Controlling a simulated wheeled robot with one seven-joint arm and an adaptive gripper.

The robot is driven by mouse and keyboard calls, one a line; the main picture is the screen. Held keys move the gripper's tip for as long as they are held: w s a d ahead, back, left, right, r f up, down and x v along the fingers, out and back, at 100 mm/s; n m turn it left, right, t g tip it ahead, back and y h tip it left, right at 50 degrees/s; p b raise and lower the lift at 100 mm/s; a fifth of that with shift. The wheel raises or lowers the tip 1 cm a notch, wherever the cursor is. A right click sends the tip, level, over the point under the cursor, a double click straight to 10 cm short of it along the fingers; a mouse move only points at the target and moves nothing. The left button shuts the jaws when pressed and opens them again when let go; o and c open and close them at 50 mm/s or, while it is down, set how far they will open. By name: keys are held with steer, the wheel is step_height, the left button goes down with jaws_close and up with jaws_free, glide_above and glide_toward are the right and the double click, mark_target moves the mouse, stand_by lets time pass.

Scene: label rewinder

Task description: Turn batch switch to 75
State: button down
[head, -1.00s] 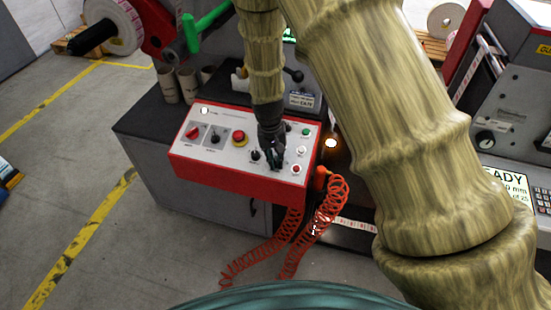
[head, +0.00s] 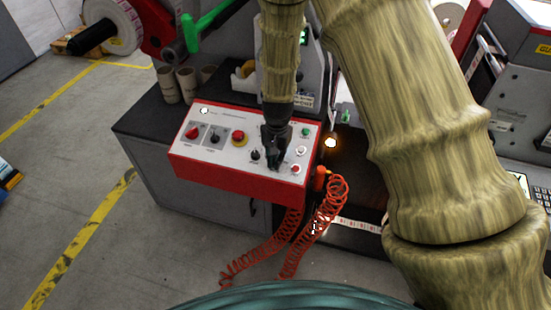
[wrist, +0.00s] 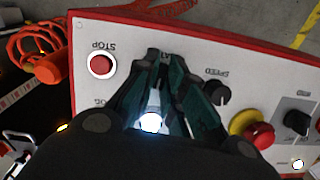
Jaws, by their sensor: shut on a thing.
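The red and white control panel (head: 225,178) fills the middle of the head view and also shows in the wrist view (wrist: 130,28). My gripper (head: 275,165) points down onto the panel's right half, right of the black speed knob (head: 255,155). In the wrist view its dark green fingers (wrist: 168,62) close together over a partly covered label, of which "AT" shows. The fingers are shut on the batch switch, which they hide. I cannot read its pointer or the scale numbers.
The red stop button (wrist: 101,64) is beside the fingers, and the speed knob (wrist: 217,93) is on their other side. The emergency stop (head: 239,138) and further switches are at the panel's left. A coiled orange cable (head: 325,210) hangs at the right.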

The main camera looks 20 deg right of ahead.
steer(key=shift+d+m, duration=0.1)
steer(key=shift+m, duration=1)
steer(key=c, duration=1.5)
jaws_free()
step_height(320, 180, up, 12)
steer(key=shift+s+d, duration=0.35)
steer(key=shift+s, duration=0.1)
steer(key=shift+s+f, duration=0.1)
